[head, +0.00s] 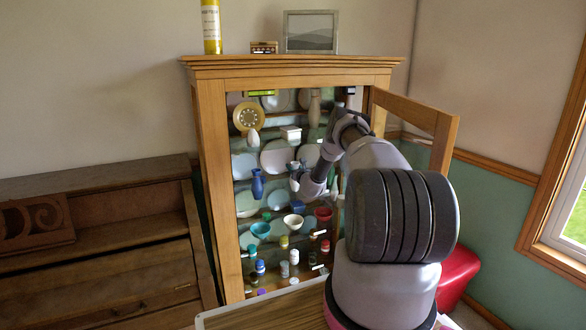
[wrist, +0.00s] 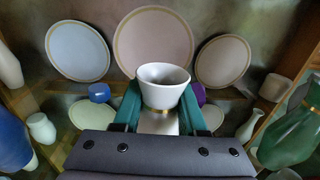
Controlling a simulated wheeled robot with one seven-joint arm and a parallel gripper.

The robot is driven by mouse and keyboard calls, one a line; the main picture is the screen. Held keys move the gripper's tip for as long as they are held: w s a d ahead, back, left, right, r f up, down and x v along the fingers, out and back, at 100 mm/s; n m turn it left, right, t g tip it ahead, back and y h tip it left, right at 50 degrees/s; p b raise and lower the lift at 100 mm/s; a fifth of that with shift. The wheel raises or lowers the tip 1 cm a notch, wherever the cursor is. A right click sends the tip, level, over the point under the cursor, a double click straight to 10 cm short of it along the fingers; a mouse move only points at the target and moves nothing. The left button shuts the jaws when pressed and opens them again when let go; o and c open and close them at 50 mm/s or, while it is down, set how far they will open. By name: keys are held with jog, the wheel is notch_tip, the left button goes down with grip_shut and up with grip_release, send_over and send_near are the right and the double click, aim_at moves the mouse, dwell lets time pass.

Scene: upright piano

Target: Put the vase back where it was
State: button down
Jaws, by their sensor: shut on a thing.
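A white vase (wrist: 162,84) with a flared rim and a gold band low down is between the teal fingers of my gripper (wrist: 160,112) in the wrist view. The gripper is shut on it, and the vase looks upright. In the head view my gripper (head: 297,180) reaches through the open front of the wooden display cabinet (head: 213,150), at a middle shelf. My arm hides part of the cabinet's right side. I cannot tell whether the vase's base touches the shelf.
Plates line the cabinet back, including a large pink one (wrist: 153,38). A blue vase (head: 257,184) stands left of the gripper, and a green vase (wrist: 292,138) stands to the right in the wrist view. The cabinet door (head: 418,112) stands open at the right.

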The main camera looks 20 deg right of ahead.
jog(key=shift+c, duration=2.3)
grip_release()
jog(key=shift+f, duration=0.1)
jog(key=shift+s, duration=0.25)
jog(key=s, duration=1.1)
jog(key=shift+s, duration=0.3)
jog(key=shift+a, duration=0.1)
